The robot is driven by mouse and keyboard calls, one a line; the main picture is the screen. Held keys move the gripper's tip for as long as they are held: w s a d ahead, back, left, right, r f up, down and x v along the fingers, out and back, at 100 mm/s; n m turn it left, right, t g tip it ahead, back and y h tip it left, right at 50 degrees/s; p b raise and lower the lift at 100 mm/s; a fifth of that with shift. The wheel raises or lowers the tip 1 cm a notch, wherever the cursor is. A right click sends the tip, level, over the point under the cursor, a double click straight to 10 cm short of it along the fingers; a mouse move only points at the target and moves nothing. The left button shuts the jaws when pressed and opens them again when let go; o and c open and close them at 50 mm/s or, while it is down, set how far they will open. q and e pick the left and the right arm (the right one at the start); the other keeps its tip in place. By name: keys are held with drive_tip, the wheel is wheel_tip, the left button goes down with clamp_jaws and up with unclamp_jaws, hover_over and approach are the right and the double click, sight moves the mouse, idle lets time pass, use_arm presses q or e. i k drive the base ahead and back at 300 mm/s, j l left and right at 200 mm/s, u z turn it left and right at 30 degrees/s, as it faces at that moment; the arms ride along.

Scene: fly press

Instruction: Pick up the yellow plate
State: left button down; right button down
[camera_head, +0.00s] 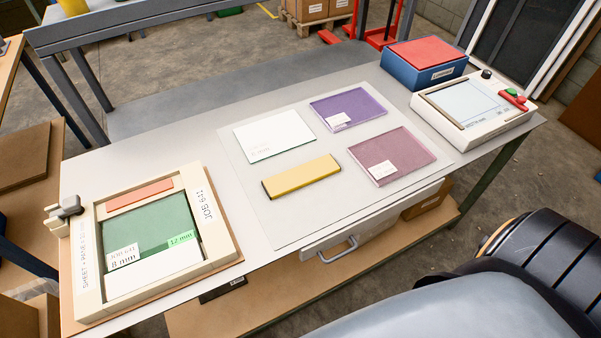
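The yellow plate (301,177) is a narrow flat bar with dark ends. Neither of my grippers shows in the head view.
A cream frame (233,237) with a green sheet and an orange strip stands at the table's left end. A blue box (413,78) with a red top and a white device (490,122) with a screen stand at the right end. A drawer handle (338,250) sticks out below the front edge.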

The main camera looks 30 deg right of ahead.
sight(284, 183)
drive_tip(key=k+l+u, duration=0.1)
drive_tip(key=l, duration=0.3)
drive_tip(key=k+l+u, duration=0.15)
drive_tip(key=l, duration=0.2)
drive_tip(key=k+l+u, duration=0.1)
drive_tip(key=l, duration=0.25)
drive_tip(key=k+l+u, duration=0.1)
drive_tip(key=l, duration=0.25)
drive_tip(key=k, duration=0.1)
